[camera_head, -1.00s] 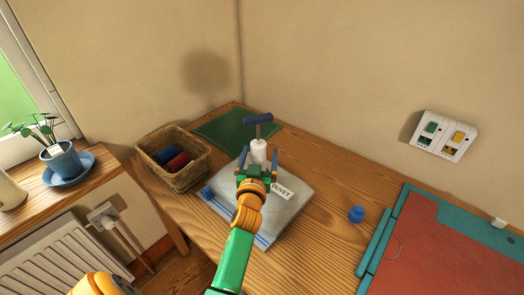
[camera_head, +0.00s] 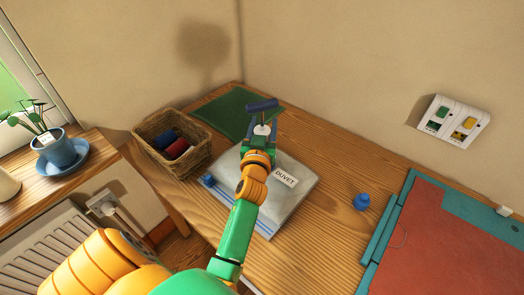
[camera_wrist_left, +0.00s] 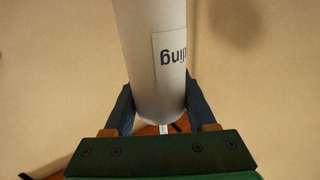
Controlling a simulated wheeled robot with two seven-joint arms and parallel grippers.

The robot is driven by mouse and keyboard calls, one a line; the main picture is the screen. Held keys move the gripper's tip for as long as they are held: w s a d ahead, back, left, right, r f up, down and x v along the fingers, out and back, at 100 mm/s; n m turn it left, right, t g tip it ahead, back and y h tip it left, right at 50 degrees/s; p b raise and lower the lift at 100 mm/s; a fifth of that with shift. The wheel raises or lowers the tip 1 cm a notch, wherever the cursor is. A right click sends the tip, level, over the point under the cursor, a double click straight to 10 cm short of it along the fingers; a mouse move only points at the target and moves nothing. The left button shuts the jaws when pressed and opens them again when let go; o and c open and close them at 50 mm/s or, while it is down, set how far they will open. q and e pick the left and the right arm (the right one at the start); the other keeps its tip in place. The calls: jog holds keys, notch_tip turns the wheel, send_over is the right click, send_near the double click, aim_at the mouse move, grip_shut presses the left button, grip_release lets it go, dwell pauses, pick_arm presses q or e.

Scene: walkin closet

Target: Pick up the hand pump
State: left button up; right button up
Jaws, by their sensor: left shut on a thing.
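The hand pump has a white body (camera_head: 262,130) and a dark blue crossbar handle (camera_head: 262,105) on top. It is at the back of the wooden table, by the far edge of the bag labelled DUVET (camera_head: 286,205). My left gripper (camera_head: 259,141) is shut on the white body. In the left wrist view, the white cylinder (camera_wrist_left: 150,50), with a partly visible label reading upside down, sits between the two fingers of my left gripper (camera_wrist_left: 162,108). The pump's lower end is hidden in the head view, so I cannot tell whether it touches anything. My right gripper is not in view.
A wicker basket (camera_head: 205,150) with dark red and blue items stands left of the bag. A green mat (camera_head: 225,113) lies behind. A blue knob-like piece (camera_head: 361,202) and a red and teal board (camera_head: 440,245) are at the right. Walls close off the back.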

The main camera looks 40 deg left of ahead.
pick_arm(q)
jog(key=shift+w+a+f, duration=0.1)
jog(key=shift+w+f, duration=0.05)
jog(key=shift+f, duration=0.05)
grip_shut()
